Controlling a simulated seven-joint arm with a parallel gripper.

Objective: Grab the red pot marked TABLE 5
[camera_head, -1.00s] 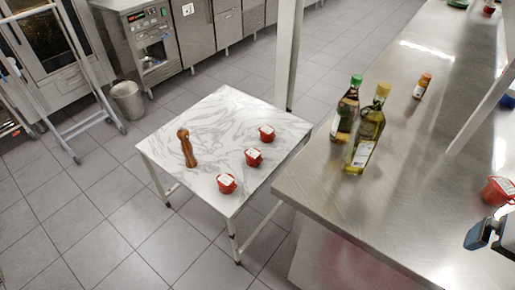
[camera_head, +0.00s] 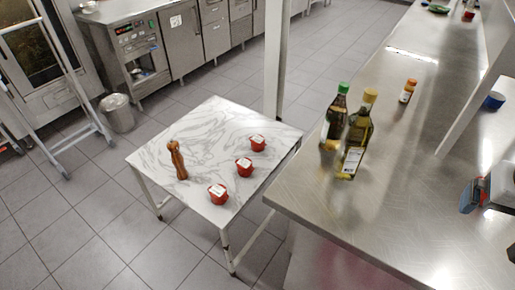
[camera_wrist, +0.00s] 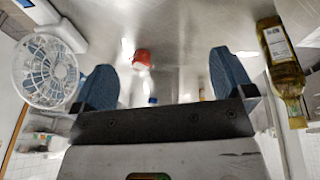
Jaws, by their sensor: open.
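Three red pots with white labelled lids stand on the marble table in the head view: a near one (camera_head: 218,193), a middle one (camera_head: 244,167) and a far one (camera_head: 257,143). Their label text is too small to read. My gripper (camera_head: 474,193) is over the steel counter at the right edge, away from that table. In the wrist view my gripper (camera_wrist: 163,80) is open and empty, with blue fingers apart. Another red pot (camera_wrist: 142,58) shows beyond and between the fingers; its label is unreadable. In the head view that pot is mostly hidden behind my gripper.
Two oil bottles, green-capped (camera_head: 336,115) and yellow-capped (camera_head: 357,135), stand on the steel counter (camera_head: 320,200), with a small orange-capped bottle (camera_head: 407,91) behind. A blue cup (camera_head: 493,101) is near the post (camera_head: 470,110). A wooden mill (camera_head: 177,160) stands on the marble table (camera_head: 205,125).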

